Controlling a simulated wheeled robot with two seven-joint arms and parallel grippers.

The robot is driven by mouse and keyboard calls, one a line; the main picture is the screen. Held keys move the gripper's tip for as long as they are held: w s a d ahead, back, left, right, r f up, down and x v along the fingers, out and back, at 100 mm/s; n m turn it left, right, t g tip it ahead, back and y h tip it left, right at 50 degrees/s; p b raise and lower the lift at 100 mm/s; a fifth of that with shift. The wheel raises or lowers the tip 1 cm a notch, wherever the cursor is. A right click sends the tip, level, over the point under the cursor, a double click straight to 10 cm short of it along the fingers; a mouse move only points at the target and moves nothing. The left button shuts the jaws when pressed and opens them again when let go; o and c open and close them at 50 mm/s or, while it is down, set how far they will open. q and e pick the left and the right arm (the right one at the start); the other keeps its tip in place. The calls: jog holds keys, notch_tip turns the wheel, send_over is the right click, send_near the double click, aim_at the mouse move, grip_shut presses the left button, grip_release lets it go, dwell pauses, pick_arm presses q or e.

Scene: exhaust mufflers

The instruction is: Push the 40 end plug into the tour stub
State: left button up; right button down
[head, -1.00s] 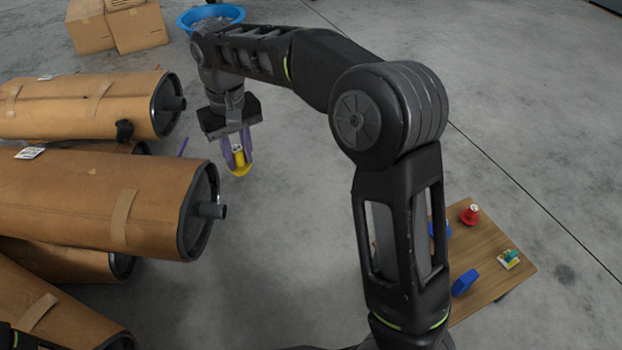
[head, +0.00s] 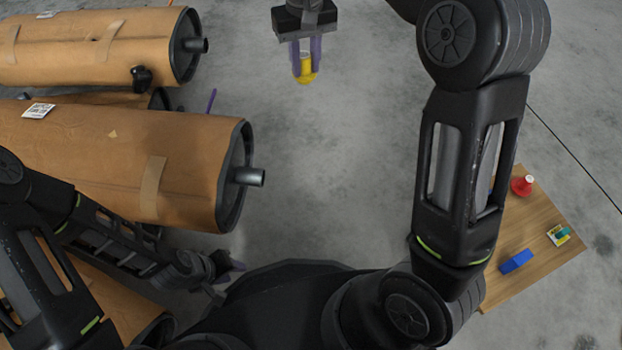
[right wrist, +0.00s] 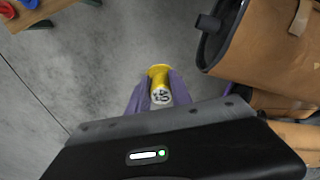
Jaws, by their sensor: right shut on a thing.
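The yellow end plug (head: 306,72) is held between the purple fingers of my right gripper (head: 306,58). In the right wrist view its white end (right wrist: 161,96) reads 40. The plug is in the air, apart from every stub. Two muffler stubs show in the head view: one on the upper muffler (head: 197,45) and one on the nearer, middle muffler (head: 248,176). Both point right and look uncovered. The labels are too small to tell which is tour. My left gripper (head: 232,267) is below the middle muffler's end, seen side-on; its opening is unclear.
Wrapped mufflers (head: 95,150) are stacked at the left. The floor between is clear.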

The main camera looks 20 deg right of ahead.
jog(key=s+d+f+m+g+h, duration=0.1)
jog(key=s+d+f+m+h, duration=0.15)
jog(key=d+f, duration=0.4)
jog(key=s+d+f+m+g+h, duration=0.1)
jog(key=s+d+f+m, duration=0.25)
jog(key=f, duration=0.65)
jog(key=s+f+m+g+y+b, duration=0.1)
jog(key=s+f+m+g, duration=0.3)
jog(key=s+f+m, duration=0.55)
jog(key=s+a+f+m+y, duration=0.6)
jog(key=a+f+m+y, duration=0.2)
jog(key=a+m+y, duration=0.4)
jog(key=w+r+m+t+y, duration=0.4)
jog(key=w+m+t+y, duration=0.2)
jog(key=w+m+t, duration=0.4)
jog(key=shift+a+r+m+t+b, duration=0.4)
jog(key=shift+a+m+t, duration=0.05)
jog(key=shift+m+t, duration=1.7)
